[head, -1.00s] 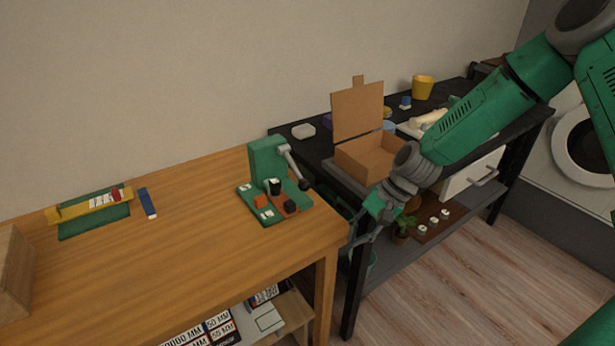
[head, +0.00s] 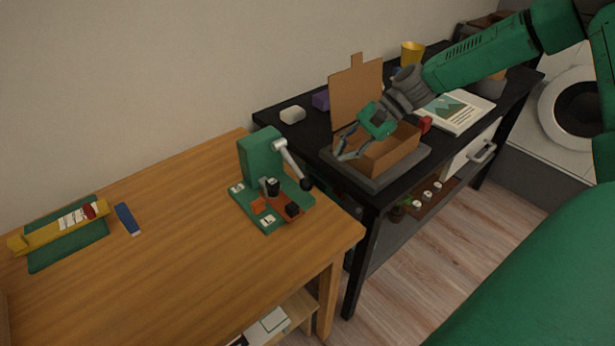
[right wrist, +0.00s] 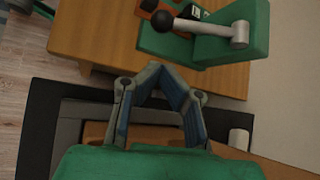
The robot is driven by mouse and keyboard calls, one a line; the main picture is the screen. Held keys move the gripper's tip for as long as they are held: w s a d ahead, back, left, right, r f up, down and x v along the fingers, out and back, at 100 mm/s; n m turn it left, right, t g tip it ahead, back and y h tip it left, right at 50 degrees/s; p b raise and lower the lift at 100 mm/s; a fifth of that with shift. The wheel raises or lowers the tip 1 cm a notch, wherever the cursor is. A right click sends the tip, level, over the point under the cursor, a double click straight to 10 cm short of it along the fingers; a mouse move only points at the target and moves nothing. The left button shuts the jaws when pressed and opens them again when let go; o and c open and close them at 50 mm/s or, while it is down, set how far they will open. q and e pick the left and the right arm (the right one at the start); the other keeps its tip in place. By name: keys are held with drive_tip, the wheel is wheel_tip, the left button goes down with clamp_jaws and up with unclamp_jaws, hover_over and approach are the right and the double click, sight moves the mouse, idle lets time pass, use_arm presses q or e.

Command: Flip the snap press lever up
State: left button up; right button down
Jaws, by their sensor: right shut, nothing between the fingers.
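The snap press (head: 262,158) is a green block on a green base, standing on the wooden table near its right corner. Its grey lever (head: 291,161) slopes down to the right from the pivot and ends in a black ball knob (head: 306,184). In the right wrist view the lever (right wrist: 205,27) and knob (right wrist: 162,20) show at the top, ahead of my fingers. My right gripper (head: 346,153) is shut and empty, over the open cardboard box, right of the lever and apart from it. Its fingertips meet in the right wrist view (right wrist: 156,68). My left gripper is not in view.
The cardboard box (head: 391,158) with its raised lid (head: 356,97) stands on the black bench just right of the press. A yellow fixture (head: 50,228) and a blue-and-white bar (head: 127,219) lie at the left. The table's middle is clear.

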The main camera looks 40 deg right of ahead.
sight(293, 165)
drive_tip(key=b+x, duration=0.2)
drive_tip(key=x, duration=0.7)
drive_tip(key=shift+f, duration=0.2)
drive_tip(key=shift+w+a+f+b, duration=0.15)
drive_tip(key=shift+a+f+b, duration=0.1)
drive_tip(key=shift+f+b, duration=0.05)
drive_tip(key=shift+r, duration=0.1)
